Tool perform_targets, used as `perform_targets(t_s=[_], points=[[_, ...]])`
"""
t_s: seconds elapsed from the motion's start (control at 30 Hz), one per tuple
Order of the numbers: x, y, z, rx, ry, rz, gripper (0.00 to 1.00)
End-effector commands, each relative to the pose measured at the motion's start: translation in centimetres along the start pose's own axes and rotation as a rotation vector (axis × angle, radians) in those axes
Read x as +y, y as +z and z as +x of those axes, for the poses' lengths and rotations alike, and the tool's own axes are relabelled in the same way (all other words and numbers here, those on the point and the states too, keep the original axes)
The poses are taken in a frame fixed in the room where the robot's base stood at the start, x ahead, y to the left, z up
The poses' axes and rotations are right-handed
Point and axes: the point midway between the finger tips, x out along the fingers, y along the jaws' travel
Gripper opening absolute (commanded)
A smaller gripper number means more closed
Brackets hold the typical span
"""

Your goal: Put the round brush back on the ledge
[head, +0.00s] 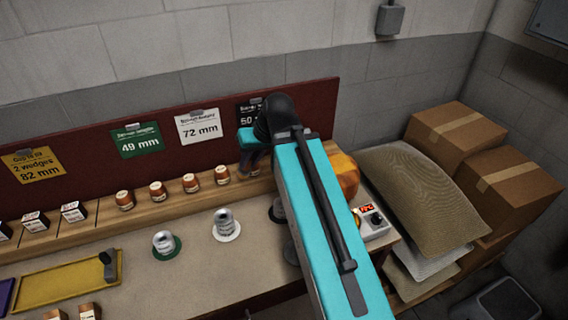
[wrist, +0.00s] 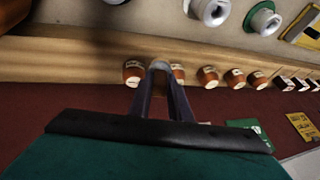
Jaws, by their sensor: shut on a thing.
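In the wrist view my gripper (wrist: 160,80) is shut on a small greyish rounded thing (wrist: 160,66), which seems to be the round brush; only its end shows between the fingertips. The wooden ledge (wrist: 60,58) runs across behind the fingers, and I cannot tell if the brush touches it. The fingertips appear between two orange-brown jars, partly covering the right one. In the head view the ledge (head: 88,221) runs along the red board, and my cyan arm reaches over its right end.
Several orange-brown jars (head: 190,183) and small white-labelled boxes (head: 73,211) stand along the ledge. Grey metal pieces (head: 226,222) stand on round bases on the bench. A yellow tray (head: 60,285) lies at the left. An orange object (head: 345,175) and a control box (head: 374,222) are right of my arm.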

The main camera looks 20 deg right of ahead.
Motion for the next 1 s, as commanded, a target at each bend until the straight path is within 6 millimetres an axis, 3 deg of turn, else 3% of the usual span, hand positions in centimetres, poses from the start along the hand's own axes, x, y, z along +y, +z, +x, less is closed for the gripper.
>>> perform_targets(t_s=[0.17, 0.37, 1.0], points=[[-0.2, -0.3, 0.1, -0.004, 0.003, -0.007, 0.0], [1.1, -1.6, 0.0, -0.029, 0.029, -0.01, 0.0], [10.5, -8.1, -3.0, -0.193, 0.198, 0.009, 0.0]])
